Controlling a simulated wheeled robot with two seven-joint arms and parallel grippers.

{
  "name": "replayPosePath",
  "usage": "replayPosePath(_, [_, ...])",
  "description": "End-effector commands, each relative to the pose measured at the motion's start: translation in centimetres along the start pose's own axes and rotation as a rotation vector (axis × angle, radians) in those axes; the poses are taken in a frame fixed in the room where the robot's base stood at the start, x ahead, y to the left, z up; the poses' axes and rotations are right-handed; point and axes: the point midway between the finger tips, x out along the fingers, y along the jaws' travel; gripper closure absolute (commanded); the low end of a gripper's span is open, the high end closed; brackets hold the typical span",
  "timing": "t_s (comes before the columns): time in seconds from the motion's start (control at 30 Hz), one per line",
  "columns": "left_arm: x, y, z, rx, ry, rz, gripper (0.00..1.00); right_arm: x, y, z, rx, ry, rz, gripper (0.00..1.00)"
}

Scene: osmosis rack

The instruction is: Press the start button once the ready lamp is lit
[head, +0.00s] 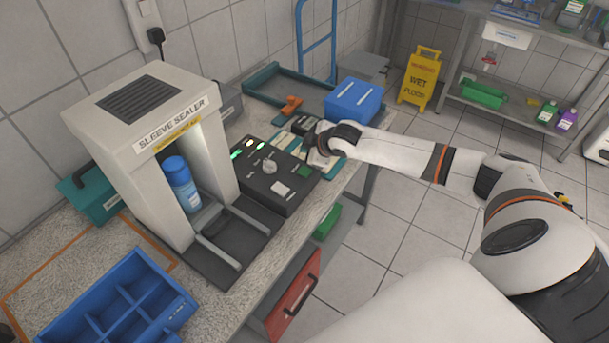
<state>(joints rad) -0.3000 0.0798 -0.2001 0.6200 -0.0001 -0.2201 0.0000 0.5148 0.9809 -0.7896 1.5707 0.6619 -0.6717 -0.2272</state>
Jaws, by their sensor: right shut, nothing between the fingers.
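A dark control box (285,200) sits on the bench to the right of the sleeve sealer (150,130). Green lights (238,153) glow on the left part of its top. A grey knob (269,167) and a pale square button (280,188) are on the same top; I cannot read which parts are the ready lamp and start button. My right gripper (315,158) is shut and empty at the far right edge of the box and hides part of it. I cannot tell whether it touches the box. My left gripper is not in view.
A blue bottle (181,184) stands inside the sealer. A blue divided tray (118,305) is at the front left. A blue box (354,100) and an orange-handled item (291,105) lie behind my right gripper. A yellow wet-floor sign (419,78) stands on the floor.

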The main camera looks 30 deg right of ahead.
Motion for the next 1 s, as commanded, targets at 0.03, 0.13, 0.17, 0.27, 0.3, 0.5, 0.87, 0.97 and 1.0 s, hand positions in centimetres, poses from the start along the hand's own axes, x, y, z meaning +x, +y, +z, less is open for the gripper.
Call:
replayPosePath(0.03, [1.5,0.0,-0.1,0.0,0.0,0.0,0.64,1.0,0.7,-0.7,0.0,0.0,0.0,1.0])
replayPosePath(0.13, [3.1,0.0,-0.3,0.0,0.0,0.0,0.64,2.0,1.5,-1.5,0.0,0.0,0.0,1.0])
replayPosePath(0.17, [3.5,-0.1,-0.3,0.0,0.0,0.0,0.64,2.3,1.7,-1.7,0.0,0.0,0.0,1.0])
replayPosePath(0.27, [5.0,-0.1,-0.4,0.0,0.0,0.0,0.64,3.2,2.4,-2.3,0.0,0.0,0.0,1.0])
replayPosePath(0.3, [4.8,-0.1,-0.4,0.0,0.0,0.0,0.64,3.3,2.5,-2.4,0.001,0.001,0.001,1.0])
replayPosePath(0.5, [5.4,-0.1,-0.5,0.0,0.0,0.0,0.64,4.4,3.1,-3.2,0.0,0.0,0.0,1.0])
replayPosePath(0.87, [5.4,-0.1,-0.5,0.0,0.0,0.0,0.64,4.4,3.2,-3.2,0.0,0.0,0.0,1.0])
replayPosePath(0.97, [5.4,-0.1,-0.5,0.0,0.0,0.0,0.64,4.4,3.2,-3.2,0.0,0.0,0.0,1.0])
replayPosePath(1.0, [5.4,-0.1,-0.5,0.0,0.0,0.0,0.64,4.4,3.2,-3.2,0.0,0.0,0.0,1.0])
